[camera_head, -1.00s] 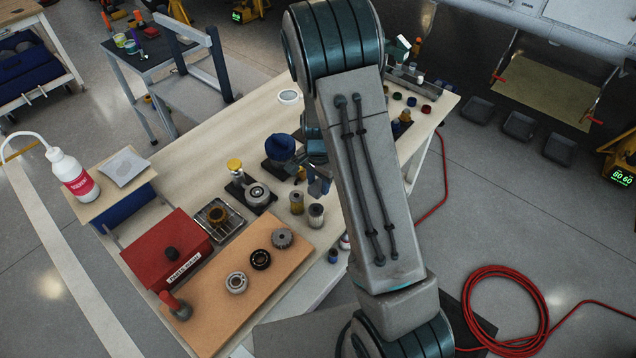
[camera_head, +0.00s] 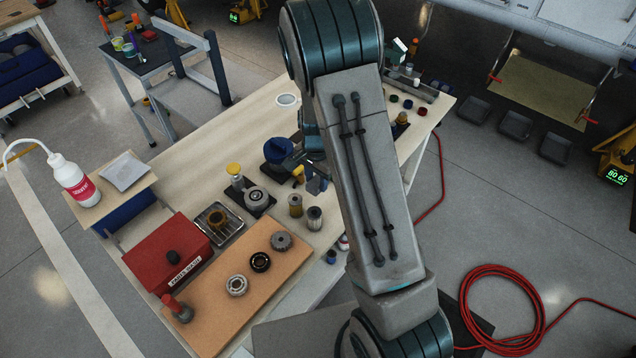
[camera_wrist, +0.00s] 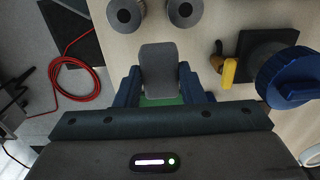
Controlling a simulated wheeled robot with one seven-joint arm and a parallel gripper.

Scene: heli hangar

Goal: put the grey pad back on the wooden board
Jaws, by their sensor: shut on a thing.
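In the wrist view a grey pad (camera_wrist: 158,62), with rounded corners, sits between the two blue fingers of my gripper (camera_wrist: 159,84). The gripper is shut on it, and something green shows at its near end. In the head view my gripper (camera_head: 314,180) is partly hidden behind my arm, above the bench, right of the blue-topped item; the pad cannot be made out clearly there. The orange-brown wooden board (camera_head: 205,325) lies at the near end of the bench, apart from the gripper. It carries bearings and a gear.
A red box (camera_head: 165,252) and a metal tray (camera_head: 218,228) stand beside the board. Two metal cylinders (camera_head: 296,205) and a blue-topped item (camera_head: 278,150) are close to the gripper. A pale grey sheet (camera_head: 124,170) and a white bottle (camera_head: 75,182) are at left.

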